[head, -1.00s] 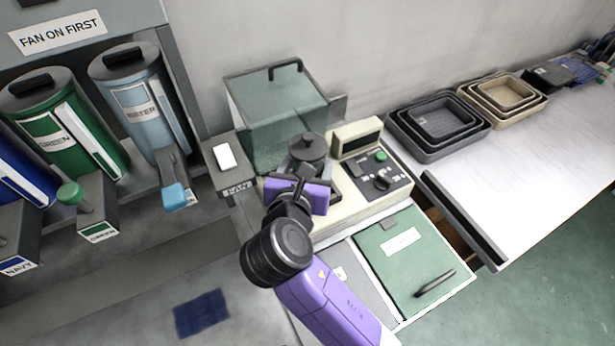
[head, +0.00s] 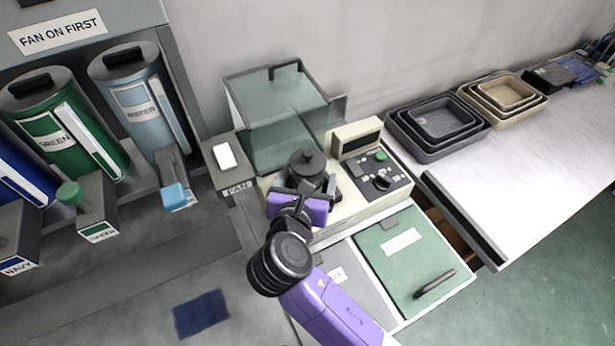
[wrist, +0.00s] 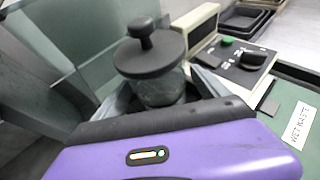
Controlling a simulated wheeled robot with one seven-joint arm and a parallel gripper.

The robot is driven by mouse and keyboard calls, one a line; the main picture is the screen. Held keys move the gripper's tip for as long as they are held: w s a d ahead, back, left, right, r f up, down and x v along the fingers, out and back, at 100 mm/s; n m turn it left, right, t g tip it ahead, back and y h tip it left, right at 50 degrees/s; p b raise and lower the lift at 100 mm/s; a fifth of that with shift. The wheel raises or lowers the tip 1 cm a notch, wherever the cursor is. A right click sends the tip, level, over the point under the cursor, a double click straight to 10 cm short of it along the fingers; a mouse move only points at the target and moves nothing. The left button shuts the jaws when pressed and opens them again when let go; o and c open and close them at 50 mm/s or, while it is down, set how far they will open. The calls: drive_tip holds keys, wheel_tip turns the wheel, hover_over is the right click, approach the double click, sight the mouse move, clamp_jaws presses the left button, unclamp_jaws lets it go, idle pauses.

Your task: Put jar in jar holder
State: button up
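The jar (head: 307,163) has a dark lid with a round knob. In the wrist view the jar (wrist: 160,92) shows a clear glass body, upright, just beyond my gripper's purple body.
A clear glass box (head: 275,115) stands right behind the jar. The machine's control panel (head: 384,175) is to the right. A fan switch box (head: 228,165) is to the left.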

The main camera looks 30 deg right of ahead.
drive_tip(key=shift+a+r, duration=0.1)
drive_tip(key=shift+r, duration=0.1)
drive_tip(key=v, duration=1.2)
drive_tip(key=shift+b, duration=0.3)
